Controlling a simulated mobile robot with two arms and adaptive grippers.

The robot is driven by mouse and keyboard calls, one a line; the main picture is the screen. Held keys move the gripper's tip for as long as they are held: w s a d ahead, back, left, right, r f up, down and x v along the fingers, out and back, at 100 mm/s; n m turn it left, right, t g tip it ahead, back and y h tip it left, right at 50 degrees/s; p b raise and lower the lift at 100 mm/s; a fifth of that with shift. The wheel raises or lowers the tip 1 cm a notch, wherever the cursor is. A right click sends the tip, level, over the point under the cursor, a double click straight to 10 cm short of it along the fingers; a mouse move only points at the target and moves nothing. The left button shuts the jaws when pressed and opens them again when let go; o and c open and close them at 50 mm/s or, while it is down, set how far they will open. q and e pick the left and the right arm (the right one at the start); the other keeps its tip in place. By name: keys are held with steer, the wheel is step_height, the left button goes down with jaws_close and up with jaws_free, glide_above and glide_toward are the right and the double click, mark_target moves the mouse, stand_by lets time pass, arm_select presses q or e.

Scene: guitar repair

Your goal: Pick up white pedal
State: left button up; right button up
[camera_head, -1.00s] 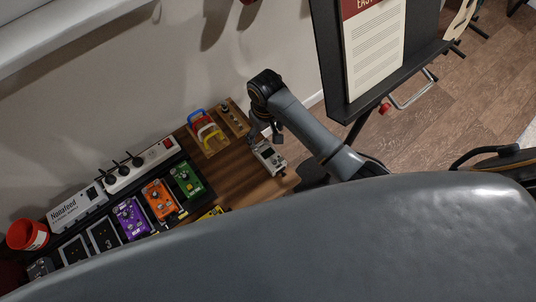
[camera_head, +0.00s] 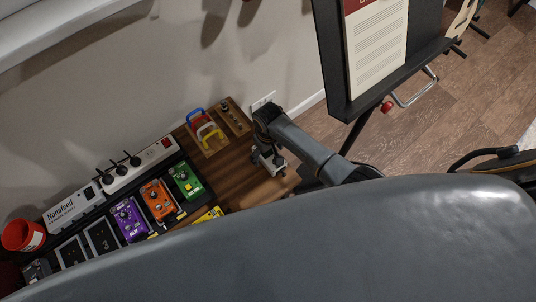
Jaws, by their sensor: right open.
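The white pedal (camera_head: 270,165) lies on the wooden table (camera_head: 232,172), near its right end. My right gripper (camera_head: 268,156) points down at the pedal and its fingers are at the pedal's sides, open. The gripper and wrist cover much of the pedal's top, and whether the fingers touch it cannot be told. My left gripper does not show.
A pedalboard with green (camera_head: 186,181), orange (camera_head: 158,200) and purple (camera_head: 130,219) pedals is left of the white one. A wooden holder with coloured handles (camera_head: 206,133) stands behind. A power strip (camera_head: 142,166) and red cup (camera_head: 22,235) are further left. A black stand (camera_head: 352,120) is at right.

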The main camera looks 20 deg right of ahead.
steer(key=shift+c, duration=0.4)
steer(key=c, duration=1.4)
steer(key=shift+r, duration=0.1)
steer(key=shift+c, duration=0.2)
